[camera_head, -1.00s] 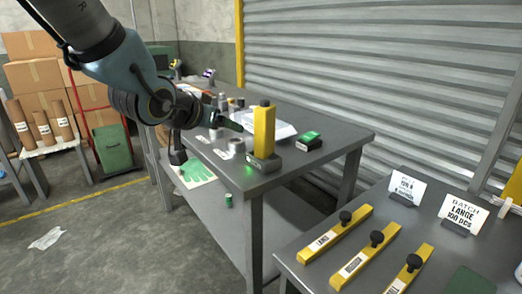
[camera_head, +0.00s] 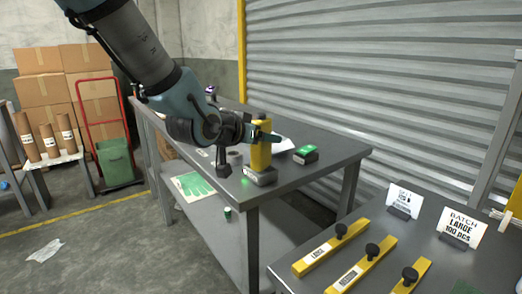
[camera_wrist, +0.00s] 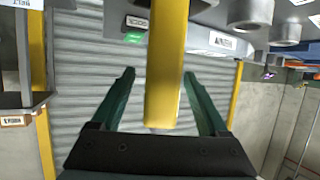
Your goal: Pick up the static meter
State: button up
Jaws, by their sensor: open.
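A yellow upright block with a black knob on top (camera_head: 261,148) stands in a grey base (camera_head: 260,175) with a green light, at the near corner of the grey table. It is probably the static meter, though no label on it can be read. My gripper (camera_head: 264,134) is at its upper part, coming from the left. In the wrist view the yellow block (camera_wrist: 165,70) runs between the two green fingers of my open gripper (camera_wrist: 160,75), with gaps on both sides. Part of the block's top is hidden by the gripper in the head view.
A small dark device with a green top (camera_head: 305,154) lies right of the block. The front table holds yellow bars (camera_head: 333,249) and label cards (camera_head: 461,227).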

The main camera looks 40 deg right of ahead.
jog(key=shift+x, duration=1.65)
jog(key=shift+w, duration=0.1)
grip_shut()
